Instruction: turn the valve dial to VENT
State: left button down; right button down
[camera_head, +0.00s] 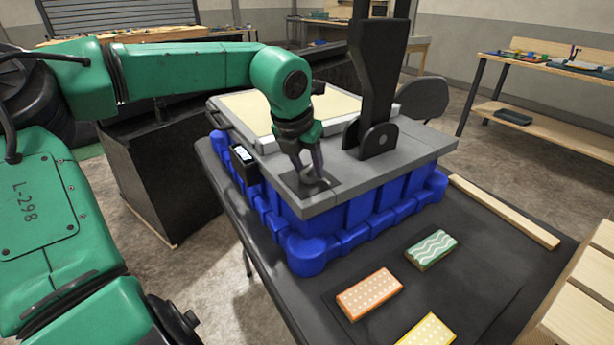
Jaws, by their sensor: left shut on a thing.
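The valve dial (316,187) sits on a dark square plate (300,189) at the near left corner of the grey console top (401,167). My left gripper (312,176) reaches down from above and is shut on the dial. The fingers cover much of the dial, and I cannot read its markings or see which position it points to. My right gripper is not in view.
A tall black lever (377,75) stands on the console just behind the gripper. A small display (243,156) is on the console's left side. Orange (370,293), green (431,249) and yellow (427,331) patterned blocks lie on the dark table in front.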

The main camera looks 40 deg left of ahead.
pick_arm(q)
jog(key=shift+d+n+y+b, duration=0.1)
jog(key=shift+n+y+b, duration=0.4)
jog(key=shift+n+b, duration=0.7)
jog(key=shift+n, duration=0.3)
jog(key=shift+c, duration=1.8)
grip_release()
jog(key=shift+g, duration=0.3)
jog(key=shift+r, duration=0.1)
jog(key=p+v, duration=0.1)
jog(key=v, duration=1.3)
jog(key=shift+s+r, duration=0.15)
jog(key=shift+s, duration=0.05)
